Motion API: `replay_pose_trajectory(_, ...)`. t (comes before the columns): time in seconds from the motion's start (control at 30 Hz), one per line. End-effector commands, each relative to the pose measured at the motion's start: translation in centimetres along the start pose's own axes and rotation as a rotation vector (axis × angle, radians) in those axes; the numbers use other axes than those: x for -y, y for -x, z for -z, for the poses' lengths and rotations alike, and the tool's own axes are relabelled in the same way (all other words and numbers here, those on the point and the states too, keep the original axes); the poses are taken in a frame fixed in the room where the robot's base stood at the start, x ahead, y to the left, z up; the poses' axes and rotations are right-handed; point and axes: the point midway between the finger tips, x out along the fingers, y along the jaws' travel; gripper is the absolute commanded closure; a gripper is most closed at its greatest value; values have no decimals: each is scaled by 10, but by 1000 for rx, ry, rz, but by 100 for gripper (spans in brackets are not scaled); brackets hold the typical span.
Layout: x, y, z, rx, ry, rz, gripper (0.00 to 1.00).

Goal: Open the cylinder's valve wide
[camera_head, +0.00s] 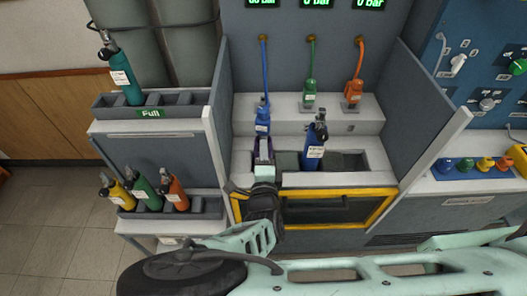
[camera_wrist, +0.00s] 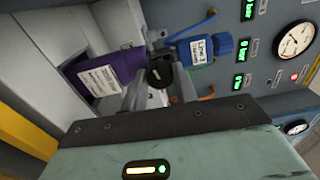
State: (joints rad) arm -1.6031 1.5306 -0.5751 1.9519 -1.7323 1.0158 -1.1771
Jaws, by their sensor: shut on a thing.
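A purple cylinder (camera_wrist: 112,76) with a white label stands in the left bench slot. Only a sliver of it shows in the head view, behind my gripper. The blue regulator (camera_head: 262,122) sits at the cylinder's top, with a blue hose running up to the panel. It also shows in the wrist view (camera_wrist: 205,49), with a label reading Line 1. My gripper (camera_head: 264,150) is at the cylinder's top. In the wrist view its fingers close on a black round valve knob (camera_wrist: 160,70). The fingers partly hide the knob's sides.
A blue cylinder (camera_head: 314,149) stands in the bench slot just right of my gripper. Green (camera_head: 310,93) and orange (camera_head: 353,92) regulators rest on the shelf behind. Racks with several cylinders stand left. Side walls flank the bench (camera_head: 426,107).

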Motion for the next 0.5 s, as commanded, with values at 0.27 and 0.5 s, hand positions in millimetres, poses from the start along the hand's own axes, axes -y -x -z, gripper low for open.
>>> replay_pose_trajectory(0.27, 0, 0, -1, 2, 201, -1, 94)
replay_pose_trajectory(0.5, 0, 0, 0, 1, 301, -1, 94)
